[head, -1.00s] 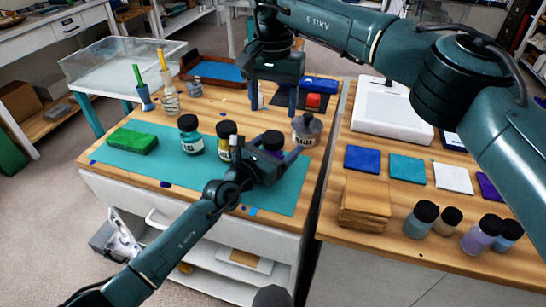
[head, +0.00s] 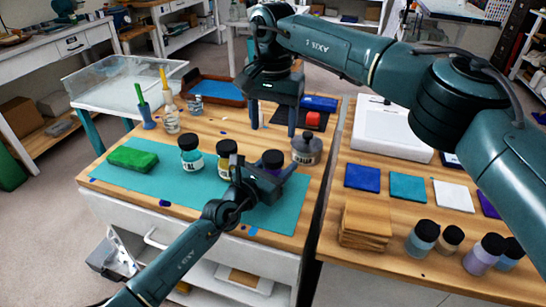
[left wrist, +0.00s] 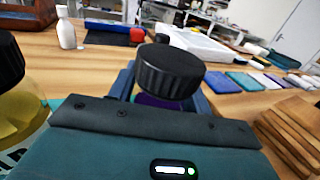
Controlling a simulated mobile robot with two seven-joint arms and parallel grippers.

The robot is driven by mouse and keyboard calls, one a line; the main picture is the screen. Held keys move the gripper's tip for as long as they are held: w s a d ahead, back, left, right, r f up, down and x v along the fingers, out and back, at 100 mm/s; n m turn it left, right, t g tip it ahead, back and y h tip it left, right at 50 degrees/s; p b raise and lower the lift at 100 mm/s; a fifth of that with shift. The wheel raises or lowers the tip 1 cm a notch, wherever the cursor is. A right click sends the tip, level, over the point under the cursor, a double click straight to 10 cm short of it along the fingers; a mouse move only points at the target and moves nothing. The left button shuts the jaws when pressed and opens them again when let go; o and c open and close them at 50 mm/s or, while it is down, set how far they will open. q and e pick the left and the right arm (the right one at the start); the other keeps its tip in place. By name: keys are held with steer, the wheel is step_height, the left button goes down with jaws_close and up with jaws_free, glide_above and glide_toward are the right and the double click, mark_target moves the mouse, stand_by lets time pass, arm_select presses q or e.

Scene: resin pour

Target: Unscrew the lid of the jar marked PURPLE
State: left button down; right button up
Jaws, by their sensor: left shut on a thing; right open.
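The jar held by my left gripper has a black ribbed lid (head: 272,158) and a purple body. In the left wrist view its lid (left wrist: 170,70) rises above the blue fingers, with a strip of purple (left wrist: 158,101) below it. My left gripper (head: 281,173) is shut on this jar from the near side, below the lid. The jar stands upright near the mat's right end; its label is hidden. The lid is on the jar. My right gripper (head: 273,127) is open and empty, fingers pointing down, above and behind the jar.
A yellow jar (head: 227,164) and a teal jar (head: 192,160) stand left of the purple one on the teal mat (head: 130,178). A grey lidded pot (head: 307,149) is close on the right. A green block (head: 133,158) lies far left.

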mark_target(273, 156)
steer(key=m, duration=1.9)
steer(key=shift+m, duration=0.4)
steer(key=m, duration=1.2)
steer(key=shift+m, duration=0.4)
steer(key=m, duration=1)
steer(key=shift+r+m, duration=0.1)
steer(key=shift+m, duration=0.2)
steer(key=m, duration=0.5)
steer(key=shift+f+m, duration=0.4)
steer(key=shift+f, duration=3.6)
steer(key=shift+c, duration=0.3)
